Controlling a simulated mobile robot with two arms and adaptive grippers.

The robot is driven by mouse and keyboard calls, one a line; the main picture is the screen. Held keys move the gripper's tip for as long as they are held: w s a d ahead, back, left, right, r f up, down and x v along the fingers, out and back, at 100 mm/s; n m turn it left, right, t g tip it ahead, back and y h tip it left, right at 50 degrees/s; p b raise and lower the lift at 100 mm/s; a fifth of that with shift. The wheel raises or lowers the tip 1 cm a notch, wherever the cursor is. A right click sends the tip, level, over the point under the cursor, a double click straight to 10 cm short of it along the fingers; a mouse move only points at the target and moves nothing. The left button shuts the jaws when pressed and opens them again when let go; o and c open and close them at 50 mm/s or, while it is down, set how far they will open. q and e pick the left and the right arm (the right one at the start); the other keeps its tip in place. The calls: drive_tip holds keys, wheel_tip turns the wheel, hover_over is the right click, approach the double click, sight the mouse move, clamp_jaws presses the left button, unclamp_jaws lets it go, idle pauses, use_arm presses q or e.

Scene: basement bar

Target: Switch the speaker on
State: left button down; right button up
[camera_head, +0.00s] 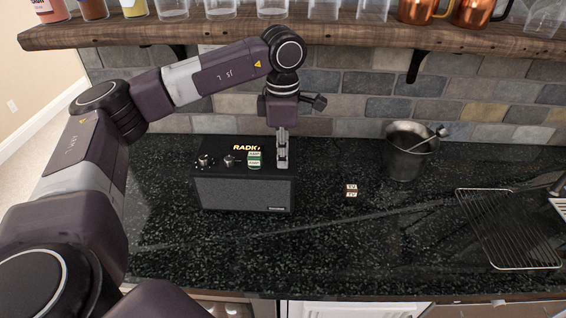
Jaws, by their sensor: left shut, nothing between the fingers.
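The speaker (243,194) is a black box with a grey front, standing on the dark counter left of the middle. Its top carries two knobs (204,160), the lettering "RADKA" and a small green-and-white labelled piece (254,160). My left gripper (282,164) points down, fingers shut and empty, at the right part of the speaker's top. The fingertips hide the spot under them, so I cannot tell whether they touch it. My right gripper does not show.
A metal bucket (406,158) with a utensil stands right of the speaker. Small labelled blocks (351,190) lie between them. A wire rack (505,228) lies at the right. A wooden shelf (330,31) with glasses and copper mugs hangs above. The front middle counter is clear.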

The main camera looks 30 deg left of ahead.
use_arm(q)
drive_tip(key=shift+r+p, duration=2.25)
drive_tip(key=shift+r, duration=1.25)
